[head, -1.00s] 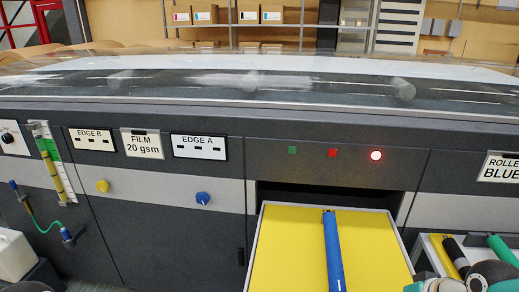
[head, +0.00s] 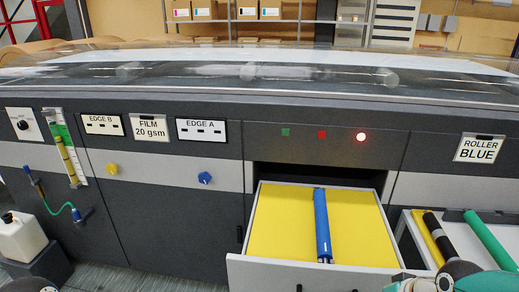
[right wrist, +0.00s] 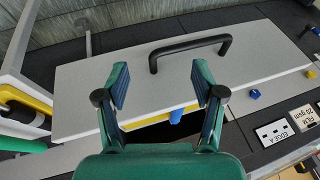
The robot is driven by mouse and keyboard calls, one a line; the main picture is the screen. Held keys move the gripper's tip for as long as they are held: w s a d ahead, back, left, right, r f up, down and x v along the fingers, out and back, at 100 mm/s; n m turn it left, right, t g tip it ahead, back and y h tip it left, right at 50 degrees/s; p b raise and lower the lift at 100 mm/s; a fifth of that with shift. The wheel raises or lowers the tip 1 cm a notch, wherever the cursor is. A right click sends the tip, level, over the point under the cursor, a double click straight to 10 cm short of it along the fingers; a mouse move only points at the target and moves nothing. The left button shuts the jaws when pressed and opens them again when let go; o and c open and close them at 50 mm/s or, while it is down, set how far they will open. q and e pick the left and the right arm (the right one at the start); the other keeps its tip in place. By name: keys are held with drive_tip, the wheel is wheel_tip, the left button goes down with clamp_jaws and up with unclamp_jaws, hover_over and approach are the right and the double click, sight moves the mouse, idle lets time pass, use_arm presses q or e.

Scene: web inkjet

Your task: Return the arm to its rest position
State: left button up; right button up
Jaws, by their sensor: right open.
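My right gripper (right wrist: 158,88) is open and empty in the right wrist view. Its green fingers stand apart over the grey front panel (right wrist: 140,62) of the open drawer, and the black handle (right wrist: 190,47) lies beyond the fingertips. In the head view, parts of my right arm show at the bottom right edge; the fingers cannot be made out there. The open drawer (head: 278,230) has a yellow floor, and a blue roller (head: 322,225) lies lengthwise in it. The roller's blue end (right wrist: 176,116) shows between the fingers in the wrist view. My left gripper is not in view.
A tray at the right holds a yellow roller (head: 428,240), a black roller (head: 446,238) and a green roller (head: 490,240). The dark machine front carries a yellow knob (head: 112,169) and a blue knob (head: 205,178). A white jug (head: 22,237) stands at the lower left.

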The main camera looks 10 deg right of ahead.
drive_tip(key=a+f+g+y, duration=0.1)
drive_tip(key=a+f, duration=0.3)
drive_tip(key=f, duration=0.4)
drive_tip(key=a+f+g, duration=0.1)
drive_tip(key=a+f, duration=0.3)
drive_tip(key=f, duration=0.4)
drive_tip(key=s+a+f+g, duration=0.1)
drive_tip(key=s+a+f, duration=0.2)
drive_tip(key=f, duration=0.3)
drive_tip(key=s+a+f+n+g, duration=0.1)
drive_tip(key=s+a+f, duration=0.3)
drive_tip(key=s+f, duration=0.2)
drive_tip(key=shift+s+f+y, duration=0.3)
drive_tip(key=shift+f+y, duration=0.1)
drive_tip(key=shift+f, duration=0.35)
drive_tip(key=shift+d, duration=0.1)
drive_tip(key=shift+c, duration=0.3)
